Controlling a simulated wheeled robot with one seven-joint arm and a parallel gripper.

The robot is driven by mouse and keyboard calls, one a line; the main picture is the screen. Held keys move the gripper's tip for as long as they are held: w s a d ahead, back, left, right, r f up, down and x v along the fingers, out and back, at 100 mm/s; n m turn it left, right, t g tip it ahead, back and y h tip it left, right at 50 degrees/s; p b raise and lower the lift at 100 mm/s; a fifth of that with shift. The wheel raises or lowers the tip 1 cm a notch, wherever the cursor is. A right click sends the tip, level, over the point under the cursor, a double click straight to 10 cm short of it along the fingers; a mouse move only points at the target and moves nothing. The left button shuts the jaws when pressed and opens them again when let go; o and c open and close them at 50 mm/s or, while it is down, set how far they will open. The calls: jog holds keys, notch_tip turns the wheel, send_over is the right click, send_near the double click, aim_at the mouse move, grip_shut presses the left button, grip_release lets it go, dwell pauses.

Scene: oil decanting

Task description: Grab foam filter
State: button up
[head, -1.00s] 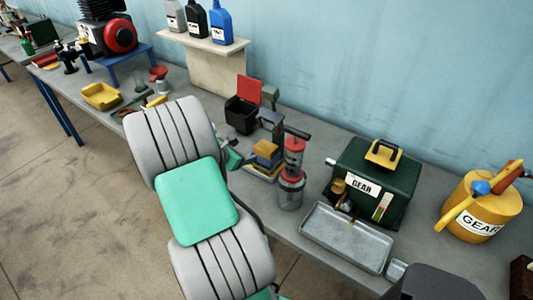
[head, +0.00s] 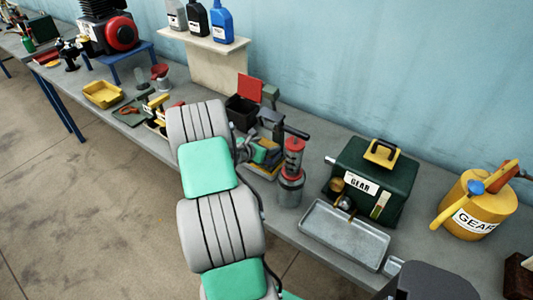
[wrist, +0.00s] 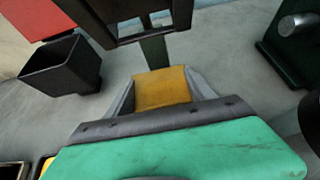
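In the wrist view, a yellow-orange block (wrist: 162,90), which looks like the foam filter, shows between the two grey fingers of my gripper (wrist: 162,76). The fingers are apart, one on each side of it. I cannot tell whether they touch it.
A black bin with a red lid (head: 243,112) and a grey-green stand (head: 271,120) are close behind. The red-topped canister (head: 291,175) is close on the right. Further right are a metal tray (head: 345,236), a green GEAR box (head: 366,182) and a yellow GEAR can (head: 476,205).

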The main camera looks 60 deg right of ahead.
grip_shut()
dwell(0.5)
